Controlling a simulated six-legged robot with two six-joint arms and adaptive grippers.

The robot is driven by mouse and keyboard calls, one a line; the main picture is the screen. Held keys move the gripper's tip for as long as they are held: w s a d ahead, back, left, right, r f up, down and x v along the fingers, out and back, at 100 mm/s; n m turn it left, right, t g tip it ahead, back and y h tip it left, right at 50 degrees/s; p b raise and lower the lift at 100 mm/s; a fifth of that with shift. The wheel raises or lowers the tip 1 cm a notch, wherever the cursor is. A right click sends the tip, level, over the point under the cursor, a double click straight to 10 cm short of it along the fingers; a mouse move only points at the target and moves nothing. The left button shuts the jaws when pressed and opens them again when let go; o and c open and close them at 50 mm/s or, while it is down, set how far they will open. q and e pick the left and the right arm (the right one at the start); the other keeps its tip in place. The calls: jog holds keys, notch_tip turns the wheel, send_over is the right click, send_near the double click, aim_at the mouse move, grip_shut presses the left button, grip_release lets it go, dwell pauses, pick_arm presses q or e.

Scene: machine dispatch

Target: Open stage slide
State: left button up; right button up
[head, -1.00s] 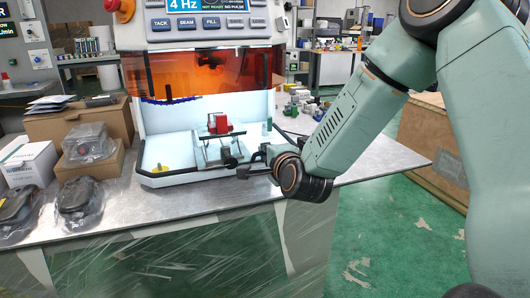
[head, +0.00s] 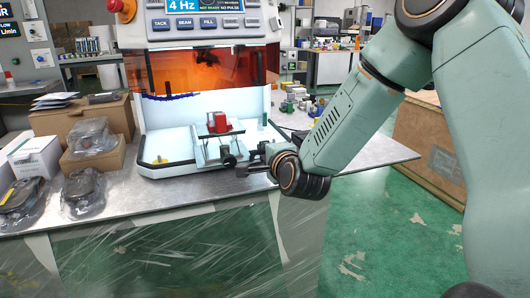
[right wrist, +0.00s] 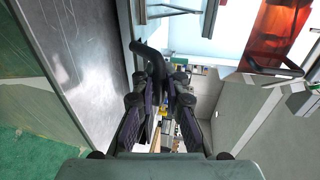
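The stage (head: 218,136) is a small metal platform with a red block (head: 219,122) on it. It stands inside the white open-fronted bay of the machine (head: 165,158). A dark round knob (head: 228,160) shows at the stage's front. My right gripper (head: 244,170) is just right of this knob, at the front rim of the bay; I cannot tell if they touch. In the right wrist view my fingers (right wrist: 168,80) point forward, tips fairly close together. A black curved bar (right wrist: 152,55) reaches their tips; whether it is gripped is unclear. My left gripper is not in view.
The machine stands on a metal table (head: 120,210). Left of it are cardboard boxes (head: 82,125) and bagged dark parts (head: 84,192). Small parts (head: 300,100) lie at right behind my arm. A wooden crate (head: 425,145) stands on the green floor at right.

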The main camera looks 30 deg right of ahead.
jog(key=shift+o, duration=0.6)
jog(key=shift+r, duration=0.1)
jog(key=shift+s, duration=0.1)
jog(key=v, duration=0.7)
jog(key=shift+s, duration=0.1)
